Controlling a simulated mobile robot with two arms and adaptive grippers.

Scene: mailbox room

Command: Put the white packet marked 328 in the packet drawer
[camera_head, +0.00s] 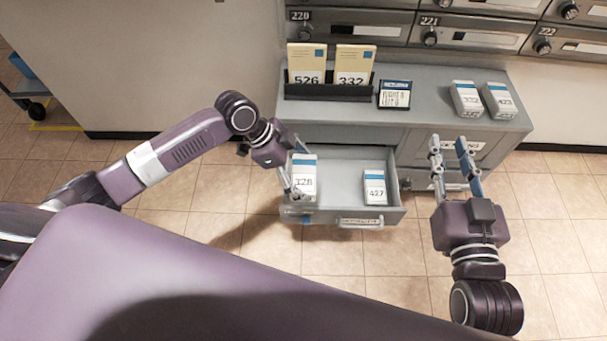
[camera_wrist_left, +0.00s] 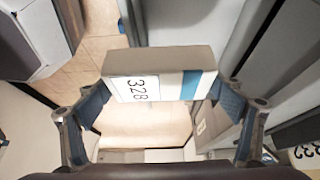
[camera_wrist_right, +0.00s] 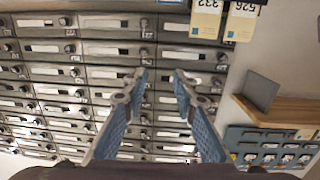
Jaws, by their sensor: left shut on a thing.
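The white packet marked 328 (camera_head: 304,172) has a blue band and shows over the left part of the open packet drawer (camera_head: 340,166). My left gripper (camera_head: 291,187) is shut on it; the left wrist view shows the packet (camera_wrist_left: 163,86) between the two fingers. I cannot tell whether its underside touches the drawer floor. A second white packet, marked 427 (camera_head: 374,188), stands in the drawer's right part. My right gripper (camera_head: 449,143) is open and empty, to the right of the drawer, in front of the cabinet.
On the cabinet top (camera_head: 425,120) are a black rack (camera_head: 328,91) with tan envelopes 526 and 332, a small dark-framed sign (camera_head: 395,95) and two white packets (camera_head: 466,98) at right. Numbered mailboxes (camera_head: 350,24) line the wall behind. The drawer's middle is clear.

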